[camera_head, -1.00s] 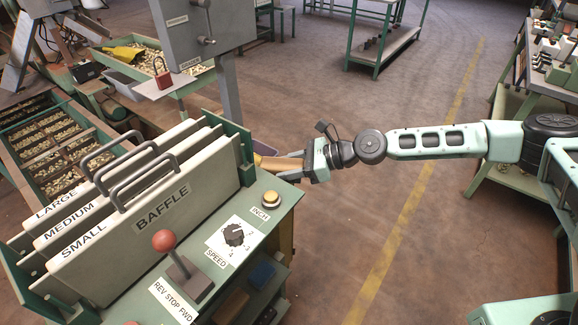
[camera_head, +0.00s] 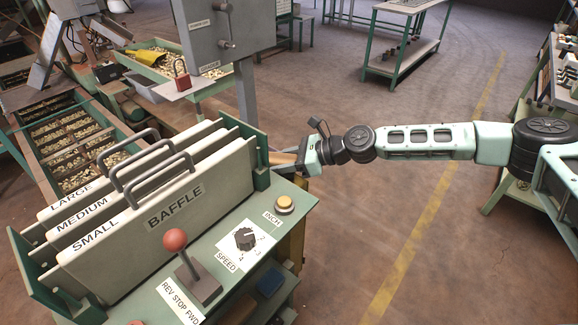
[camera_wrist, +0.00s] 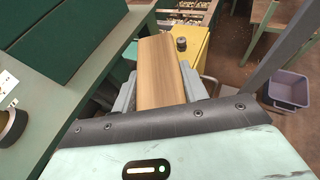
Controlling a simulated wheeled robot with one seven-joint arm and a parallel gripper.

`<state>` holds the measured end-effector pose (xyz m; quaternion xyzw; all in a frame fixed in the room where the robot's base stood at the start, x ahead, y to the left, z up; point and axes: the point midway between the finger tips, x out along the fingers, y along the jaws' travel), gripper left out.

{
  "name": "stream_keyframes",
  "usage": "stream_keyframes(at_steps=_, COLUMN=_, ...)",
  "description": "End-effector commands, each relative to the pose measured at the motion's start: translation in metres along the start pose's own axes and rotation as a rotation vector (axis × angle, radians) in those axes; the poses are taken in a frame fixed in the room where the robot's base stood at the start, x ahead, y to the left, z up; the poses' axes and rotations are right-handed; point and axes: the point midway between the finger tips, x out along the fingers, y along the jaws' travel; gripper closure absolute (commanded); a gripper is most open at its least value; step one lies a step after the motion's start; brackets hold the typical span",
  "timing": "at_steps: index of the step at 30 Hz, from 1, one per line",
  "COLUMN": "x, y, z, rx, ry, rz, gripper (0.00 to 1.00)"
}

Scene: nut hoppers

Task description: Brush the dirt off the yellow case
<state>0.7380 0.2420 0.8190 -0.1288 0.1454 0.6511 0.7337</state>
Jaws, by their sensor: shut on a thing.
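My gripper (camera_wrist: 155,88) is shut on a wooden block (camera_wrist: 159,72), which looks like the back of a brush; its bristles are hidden. In the head view my gripper (camera_head: 303,157) is beyond the baffle console's far right corner, with the wooden piece (camera_head: 283,158) pointing left behind the green end plate. A yellow case (camera_wrist: 194,45) with a dark round knob on top lies just past and right of the block in the wrist view. The block overlaps it in the picture; I cannot tell if they touch. Dirt on the case cannot be made out.
The green console (camera_head: 225,260) carries baffles (camera_head: 165,225), a red-knobbed lever (camera_head: 176,243) and a speed dial (camera_head: 245,238). A grey post (camera_head: 246,95) stands close behind. A grey-purple bin (camera_wrist: 289,88) is on the floor at right. Open floor lies right of the console.

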Motion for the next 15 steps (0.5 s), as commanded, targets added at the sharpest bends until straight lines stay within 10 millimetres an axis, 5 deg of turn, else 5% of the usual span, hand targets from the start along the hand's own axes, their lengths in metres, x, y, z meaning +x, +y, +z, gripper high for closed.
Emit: stream_keyframes(at_steps=15, x=0.024, y=-0.016, z=0.008, rx=-0.001, ry=0.002, rz=-0.002, gripper=0.92)
